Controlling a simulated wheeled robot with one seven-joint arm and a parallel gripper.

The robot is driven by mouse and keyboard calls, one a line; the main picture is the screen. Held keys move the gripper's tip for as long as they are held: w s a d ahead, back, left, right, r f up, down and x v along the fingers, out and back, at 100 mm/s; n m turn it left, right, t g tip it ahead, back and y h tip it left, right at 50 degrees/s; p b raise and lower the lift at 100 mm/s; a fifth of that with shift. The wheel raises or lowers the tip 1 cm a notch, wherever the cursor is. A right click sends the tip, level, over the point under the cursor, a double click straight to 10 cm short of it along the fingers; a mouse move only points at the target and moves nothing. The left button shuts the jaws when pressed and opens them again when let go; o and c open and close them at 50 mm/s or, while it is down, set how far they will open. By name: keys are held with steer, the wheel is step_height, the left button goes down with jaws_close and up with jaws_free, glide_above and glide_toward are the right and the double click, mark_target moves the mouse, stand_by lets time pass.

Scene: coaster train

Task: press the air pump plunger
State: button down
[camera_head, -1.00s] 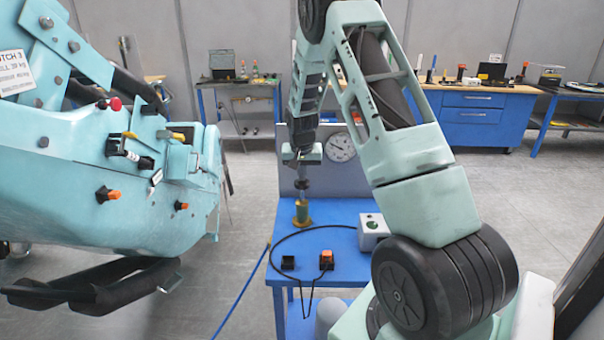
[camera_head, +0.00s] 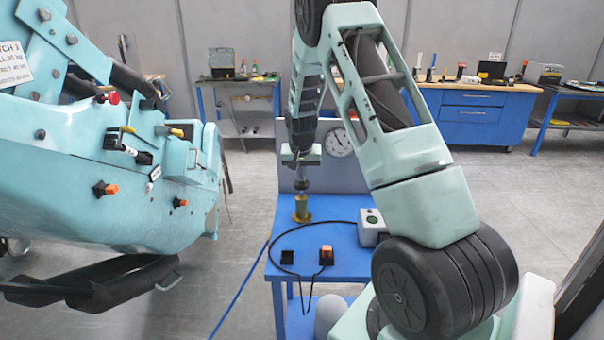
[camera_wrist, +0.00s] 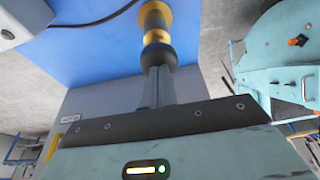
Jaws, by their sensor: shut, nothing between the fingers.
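The air pump has a brass-yellow body (camera_head: 302,210) standing upright on the blue table (camera_head: 340,240). Its black plunger knob (camera_head: 301,186) sits close above the body, with little or no rod showing between them. In the wrist view the black knob (camera_wrist: 158,56) is directly at my fingertips, and the gold body (camera_wrist: 155,18) lies beyond it. My gripper (camera_head: 301,174) points straight down over the pump with its fingers shut and empty. In the wrist view my fingertips (camera_wrist: 160,72) appear to touch the knob's top; the exact contact face is hidden.
A round gauge (camera_head: 339,142) is on the grey panel behind the pump. The teal coaster car (camera_head: 110,180) fills the left.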

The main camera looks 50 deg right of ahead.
steer(key=b+v, duration=0.3)
steer(key=v, duration=0.8)
steer(key=shift+d+r, duration=0.2)
steer(key=shift+r, duration=0.15)
steer(key=shift+w, duration=0.15)
